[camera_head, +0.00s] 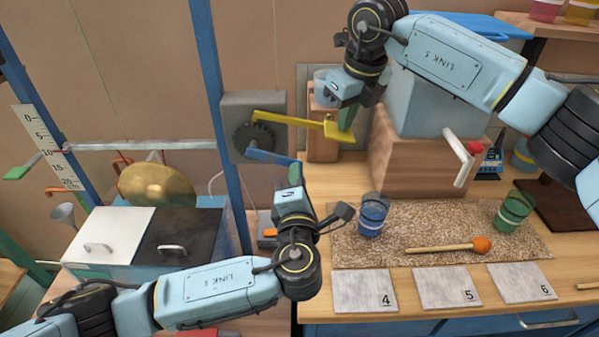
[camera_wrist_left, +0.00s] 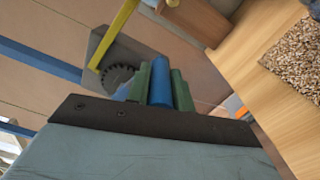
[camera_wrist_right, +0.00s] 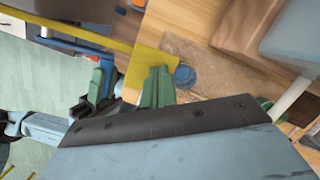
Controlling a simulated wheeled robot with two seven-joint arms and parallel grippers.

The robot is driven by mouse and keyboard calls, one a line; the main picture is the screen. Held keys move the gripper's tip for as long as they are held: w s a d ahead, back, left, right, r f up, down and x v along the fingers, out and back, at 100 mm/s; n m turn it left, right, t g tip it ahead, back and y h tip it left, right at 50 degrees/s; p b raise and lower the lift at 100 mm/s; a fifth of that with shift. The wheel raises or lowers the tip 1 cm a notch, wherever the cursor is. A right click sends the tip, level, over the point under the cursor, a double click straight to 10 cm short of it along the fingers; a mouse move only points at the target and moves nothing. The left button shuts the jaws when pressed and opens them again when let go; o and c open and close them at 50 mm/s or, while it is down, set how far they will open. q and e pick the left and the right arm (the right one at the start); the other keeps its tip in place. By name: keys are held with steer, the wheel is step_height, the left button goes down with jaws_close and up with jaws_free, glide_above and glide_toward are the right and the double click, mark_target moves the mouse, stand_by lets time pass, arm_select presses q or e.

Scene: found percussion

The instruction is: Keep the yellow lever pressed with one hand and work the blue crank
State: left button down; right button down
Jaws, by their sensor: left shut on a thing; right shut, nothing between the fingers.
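The yellow lever (camera_head: 300,122) reaches right from a grey box (camera_head: 240,108) with a black toothed wheel (camera_head: 254,140), sloping slightly down to a flat paddle. My right gripper (camera_head: 346,122) is shut and empty, its fingertips at the paddle from above. In the right wrist view the closed green fingers (camera_wrist_right: 157,88) overlap the yellow paddle (camera_wrist_right: 150,62); whether they touch it is hard to tell. The blue crank (camera_head: 268,156) points right below the lever. My left gripper (camera_head: 296,172) is shut on its handle, seen as a blue cylinder (camera_wrist_left: 160,82) between the fingers.
A blue post (camera_head: 222,100) stands left of the box. A wooden block (camera_head: 410,160) with a white-handled lever is on the right. A gravel mat (camera_head: 440,225) holds a blue cup (camera_head: 373,215), a green cup (camera_head: 512,211) and a mallet (camera_head: 450,246). A lidded bin (camera_head: 150,240) is lower left.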

arm_select(q)
steer(key=shift+a+f+m, duration=0.2)
steer(key=shift+f+m, duration=0.3)
steer(key=shift+m, duration=0.1)
steer(key=c, duration=1.2)
jaws_free()
steer(key=shift+c, duration=0.2)
steer(key=s, duration=1.2)
